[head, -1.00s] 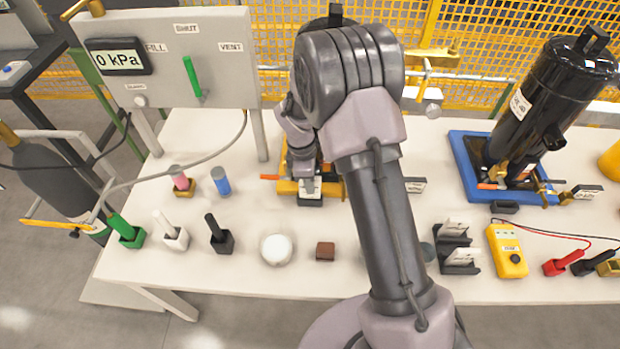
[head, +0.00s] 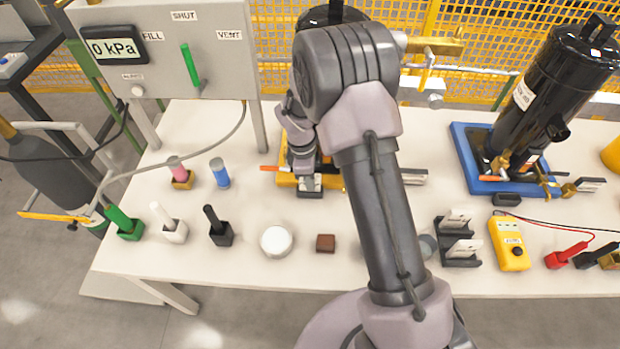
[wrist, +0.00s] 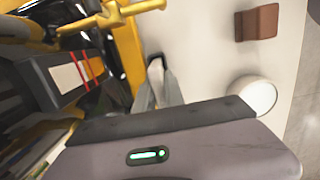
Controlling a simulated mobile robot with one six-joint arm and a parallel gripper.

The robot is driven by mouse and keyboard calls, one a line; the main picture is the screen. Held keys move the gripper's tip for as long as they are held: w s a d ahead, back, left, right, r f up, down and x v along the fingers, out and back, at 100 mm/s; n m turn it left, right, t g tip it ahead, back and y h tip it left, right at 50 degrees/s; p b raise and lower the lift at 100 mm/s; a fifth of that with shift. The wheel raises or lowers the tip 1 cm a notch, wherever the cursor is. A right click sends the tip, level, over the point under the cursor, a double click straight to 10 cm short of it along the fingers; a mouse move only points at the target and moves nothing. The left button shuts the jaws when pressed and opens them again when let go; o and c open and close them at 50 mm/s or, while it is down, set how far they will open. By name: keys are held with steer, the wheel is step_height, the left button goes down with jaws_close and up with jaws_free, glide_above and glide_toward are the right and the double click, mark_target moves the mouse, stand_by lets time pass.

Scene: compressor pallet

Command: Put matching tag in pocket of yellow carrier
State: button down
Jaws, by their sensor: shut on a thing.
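The yellow carrier (head: 287,181) stands on the table behind my arm, largely hidden by it. In the wrist view the carrier (wrist: 127,48) fills the upper left, beside a dark body with a pale label. My gripper (head: 309,182) is low at the carrier's front edge, just above a small dark block (head: 310,193), which may be the pocket. In the wrist view my gripper (wrist: 160,88) is shut on a thin piece, likely the tag, mostly hidden. I cannot tell whether it is inside the pocket. Other white tags (head: 459,218) stand in a dark rack (head: 450,262).
A white round puck (head: 276,241) and a brown block (head: 325,243) lie in front of the carrier. A blue carrier (head: 467,165) with a black cylinder stands at right, near a yellow meter (head: 510,245). A grey gauge panel (head: 190,70) stands at left.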

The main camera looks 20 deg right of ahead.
steer(key=shift+f, duration=0.35)
steer(key=c, duration=1.3)
jaws_free()
steer(key=shift+c, duration=0.2)
steer(key=c, duration=0.4)
steer(key=shift+o, duration=0.2)
steer(key=shift+r, duration=0.15)
steer(key=shift+r+p, duration=2.95)
steer(key=shift+r, duration=0.5)
steer(key=shift+s+f, duration=0.1)
steer(key=shift+f, duration=0.05)
